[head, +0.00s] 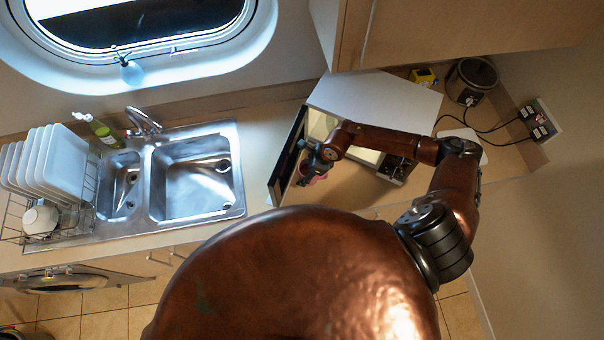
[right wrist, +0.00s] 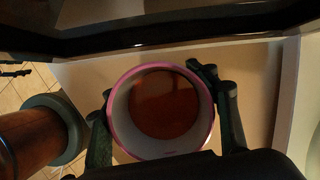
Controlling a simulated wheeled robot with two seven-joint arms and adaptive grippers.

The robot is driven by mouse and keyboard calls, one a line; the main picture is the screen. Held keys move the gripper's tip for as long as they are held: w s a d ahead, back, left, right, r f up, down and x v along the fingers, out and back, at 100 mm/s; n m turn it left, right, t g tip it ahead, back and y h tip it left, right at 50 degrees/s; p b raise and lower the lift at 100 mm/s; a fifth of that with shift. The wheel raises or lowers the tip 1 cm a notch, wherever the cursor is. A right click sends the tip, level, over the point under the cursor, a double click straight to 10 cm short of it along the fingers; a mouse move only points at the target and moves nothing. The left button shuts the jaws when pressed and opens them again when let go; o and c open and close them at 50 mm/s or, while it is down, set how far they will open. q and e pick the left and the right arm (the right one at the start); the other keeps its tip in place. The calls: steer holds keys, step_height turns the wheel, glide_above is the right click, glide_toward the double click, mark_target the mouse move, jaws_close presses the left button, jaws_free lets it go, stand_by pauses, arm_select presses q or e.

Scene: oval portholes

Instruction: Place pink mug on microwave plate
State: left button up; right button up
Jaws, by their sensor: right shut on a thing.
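My right gripper (head: 310,165) is shut on the pink mug (head: 314,174), between the open microwave door (head: 286,158) and the microwave (head: 375,103). My forearm crosses the front of the microwave and hides much of its lit opening. In the right wrist view, the gripper's fingers (right wrist: 163,118) lie on both sides of the pink mug (right wrist: 123,117). I cannot make out the microwave plate. My left gripper is not in view.
The sink (head: 193,178) and a dish rack with white plates (head: 62,160) are to the left. A dark pot (head: 471,80), a yellow box (head: 423,76) and plugged-in cables are at the right back. A wooden cupboard (head: 480,35) overhangs the counter.

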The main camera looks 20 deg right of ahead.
steer(key=shift+w+a+f, duration=0.1)
steer(key=shift+w+f, duration=0.4)
steer(key=shift+f, duration=0.2)
steer(key=shift+f+p, duration=0.9)
steer(key=shift+f, duration=0.5)
steer(key=shift+f, duration=0.2)
steer(key=o, duration=1.7)
steer(key=shift+r, duration=0.15)
